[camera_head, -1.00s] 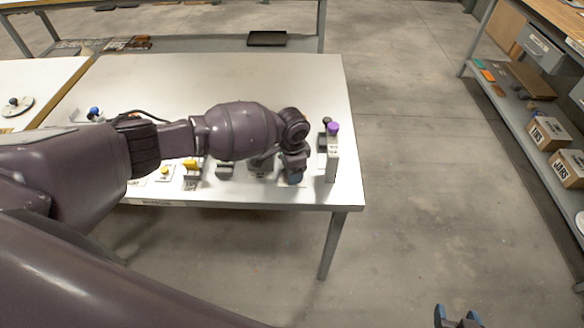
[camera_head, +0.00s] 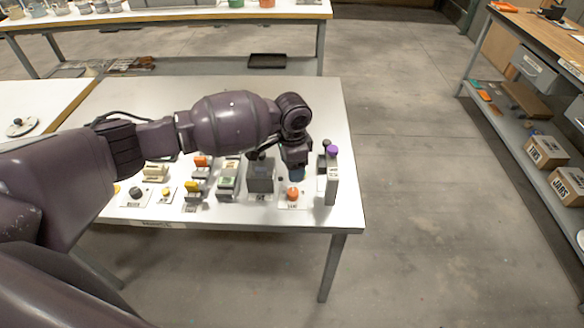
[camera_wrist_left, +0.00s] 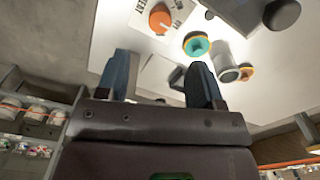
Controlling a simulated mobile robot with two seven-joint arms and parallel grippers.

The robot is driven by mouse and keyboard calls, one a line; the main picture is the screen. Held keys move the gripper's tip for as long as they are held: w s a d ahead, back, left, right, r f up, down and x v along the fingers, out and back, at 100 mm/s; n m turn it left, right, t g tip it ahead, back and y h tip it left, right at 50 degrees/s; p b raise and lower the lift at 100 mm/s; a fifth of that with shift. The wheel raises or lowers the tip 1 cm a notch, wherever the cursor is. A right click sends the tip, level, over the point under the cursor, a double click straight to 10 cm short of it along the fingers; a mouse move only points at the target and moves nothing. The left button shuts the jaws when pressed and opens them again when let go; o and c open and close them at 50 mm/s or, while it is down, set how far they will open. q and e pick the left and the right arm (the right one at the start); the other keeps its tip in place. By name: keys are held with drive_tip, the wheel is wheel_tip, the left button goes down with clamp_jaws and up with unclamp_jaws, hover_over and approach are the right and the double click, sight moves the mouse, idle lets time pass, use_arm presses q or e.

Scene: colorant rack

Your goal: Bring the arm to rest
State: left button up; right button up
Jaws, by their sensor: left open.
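My left arm reaches in from the left over the white table (camera_head: 220,97). My left gripper (camera_head: 297,174) is above the table's right part, pointing down, just behind an orange knob (camera_head: 293,193) on a pale labelled plate. In the left wrist view the two blue fingers (camera_wrist_left: 162,82) are apart with nothing held between them. The orange knob (camera_wrist_left: 160,19) shows beyond the fingers, clear of them. My right gripper is not in view.
A tall pale block with a purple knob (camera_head: 332,150) stands right of my left gripper. A grey block (camera_head: 261,176) stands left of it. Several small levers and buttons line the table's front. Open floor (camera_head: 430,220) lies to the right, before a shelf with boxes (camera_head: 545,152).

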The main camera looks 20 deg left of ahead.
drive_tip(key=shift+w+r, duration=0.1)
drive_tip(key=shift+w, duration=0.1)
use_arm(q)
drive_tip(key=w+d+r+t+h, duration=0.5)
drive_tip(key=d+r+t+h, duration=0.2)
drive_tip(key=d+r+t, duration=0.3)
drive_tip(key=s+a+f+n+y, duration=0.2)
drive_tip(key=s+a+f, duration=0.4)
drive_tip(key=s, duration=0.4)
drive_tip(key=s+a+f+n+t+y, duration=0.1)
drive_tip(key=s+a+f+n+y, duration=0.1)
drive_tip(key=s+a+f+n, duration=0.2)
drive_tip(key=s+a+f+n+y, duration=0.3)
drive_tip(key=s+a+f, duration=0.7)
drive_tip(key=s, duration=0.7)
drive_tip(key=shift+s+a+f+n+t, duration=0.2)
drive_tip(key=shift+f+n+t, duration=0.2)
drive_tip(key=shift+f+n, duration=0.15)
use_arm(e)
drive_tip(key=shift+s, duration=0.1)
